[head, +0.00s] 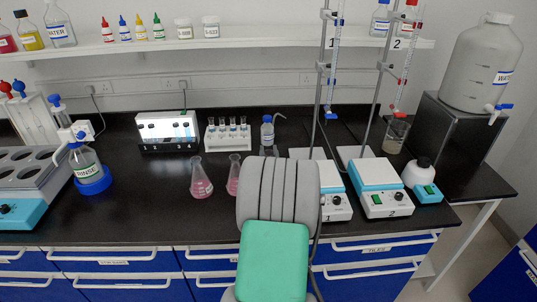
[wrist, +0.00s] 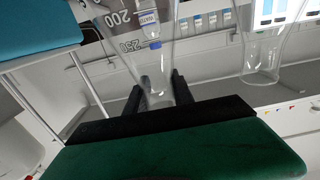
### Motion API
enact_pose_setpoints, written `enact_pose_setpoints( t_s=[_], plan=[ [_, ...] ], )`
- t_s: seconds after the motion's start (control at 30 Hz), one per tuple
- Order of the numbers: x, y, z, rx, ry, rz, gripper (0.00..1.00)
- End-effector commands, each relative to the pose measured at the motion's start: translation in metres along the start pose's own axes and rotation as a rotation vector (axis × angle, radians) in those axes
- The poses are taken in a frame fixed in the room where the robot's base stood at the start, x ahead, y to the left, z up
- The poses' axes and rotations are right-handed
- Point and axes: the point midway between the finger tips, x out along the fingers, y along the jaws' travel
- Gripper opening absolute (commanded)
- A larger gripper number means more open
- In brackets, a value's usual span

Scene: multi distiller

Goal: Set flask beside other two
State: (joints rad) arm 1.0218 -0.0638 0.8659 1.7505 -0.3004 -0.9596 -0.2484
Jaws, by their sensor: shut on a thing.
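Two conical glass flasks with pink liquid stand on the black bench in the head view, the left flask (head: 201,180) and the right flask (head: 233,176), partly covered by my arm. In the wrist view my gripper (wrist: 158,86) is shut on a clear flask (wrist: 118,50) with printed 200 and 250 marks, its narrow part between the dark fingers. My arm hides the held flask and the gripper in the head view. Another clear flask (wrist: 262,60) shows at the right of the wrist view, apart from the gripper.
A rack of vials (head: 228,137), a lit box (head: 167,130) and a small bottle (head: 267,133) stand behind the flasks. Stirrer 2 (head: 381,195) and burette stands are to the right. Bench left of the flasks is clear.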

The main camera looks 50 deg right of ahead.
Motion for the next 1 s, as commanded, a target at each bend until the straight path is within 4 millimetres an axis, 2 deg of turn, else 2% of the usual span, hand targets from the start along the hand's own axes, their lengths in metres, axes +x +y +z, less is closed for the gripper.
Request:
enact_pose_setpoints(
  t_s=[0.1,0.47,0.5,0.73,1.0],
  plan=[
    [0.0005,0.0004,0.0109,0.000,0.002,0.000,0.00],
    [0.0002,0.0002,0.0159,0.000,0.004,0.000,0.00],
    [-0.0001,0.0002,0.0150,0.000,0.002,0.000,0.32],
    [-0.0001,0.0001,0.0147,0.000,0.001,0.000,0.51],
    [-0.0002,0.0002,0.0129,0.000,0.001,0.000,0.51]
  ],
)
